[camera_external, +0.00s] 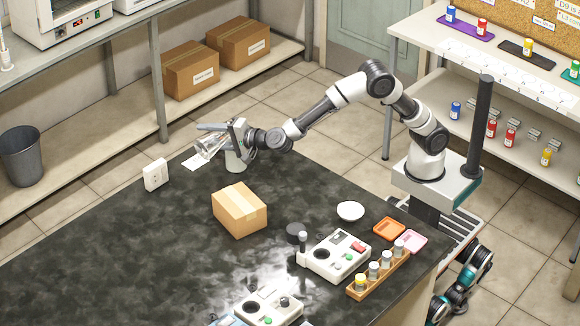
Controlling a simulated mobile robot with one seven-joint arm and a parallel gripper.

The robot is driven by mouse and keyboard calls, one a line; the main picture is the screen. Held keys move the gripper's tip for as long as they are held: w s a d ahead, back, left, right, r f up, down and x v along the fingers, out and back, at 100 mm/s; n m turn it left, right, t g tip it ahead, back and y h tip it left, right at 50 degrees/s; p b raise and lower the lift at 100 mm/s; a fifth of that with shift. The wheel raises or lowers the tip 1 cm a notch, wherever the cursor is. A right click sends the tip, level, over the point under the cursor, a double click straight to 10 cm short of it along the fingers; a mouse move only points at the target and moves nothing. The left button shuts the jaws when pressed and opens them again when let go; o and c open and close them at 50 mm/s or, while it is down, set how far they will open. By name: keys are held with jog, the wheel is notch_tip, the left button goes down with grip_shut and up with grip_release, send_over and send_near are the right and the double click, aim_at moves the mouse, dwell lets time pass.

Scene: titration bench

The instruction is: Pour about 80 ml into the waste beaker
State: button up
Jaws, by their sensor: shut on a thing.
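My gripper (212,136) is at the far left corner of the dark bench, shut on a clear glass vessel (206,149). The vessel is tilted well over, and its lower part is partly hidden by the gripper. A pale, whitish container (236,161) stands upright on the bench just below and to the right of the gripper. It may be the waste beaker; no label on it can be read. Whether liquid is in the vessel or flowing from it cannot be told at this size.
A cardboard box (240,209) stands on the dark bench (130,245) in front of my gripper. A white socket block (156,174) is to the left, and a white bowl (350,211) to the right. Two white devices (335,256) and a vial rack (379,272) stand nearer the front.

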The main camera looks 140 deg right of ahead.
jog(key=shift+w, duration=0.2)
dwell(0.3)
jog(key=shift+f+m+b, duration=0.1)
jog(key=shift+m+b, duration=0.2)
jog(key=shift+b, duration=0.45)
jog(key=shift+m+h, duration=0.3)
jog(key=shift+m, duration=0.1)
dwell(1.0)
jog(key=n+p, duration=0.2)
jog(key=p, duration=0.3)
jog(key=w+f+n+g+y+p, duration=0.1)
jog(key=p, duration=0.5)
jog(key=shift+w+f+n, duration=0.1)
jog(key=shift+f+n, duration=0.15)
jog(key=shift+n, duration=0.15)
jog(key=shift+f+p, duration=0.25)
jog(key=shift+p, duration=0.25)
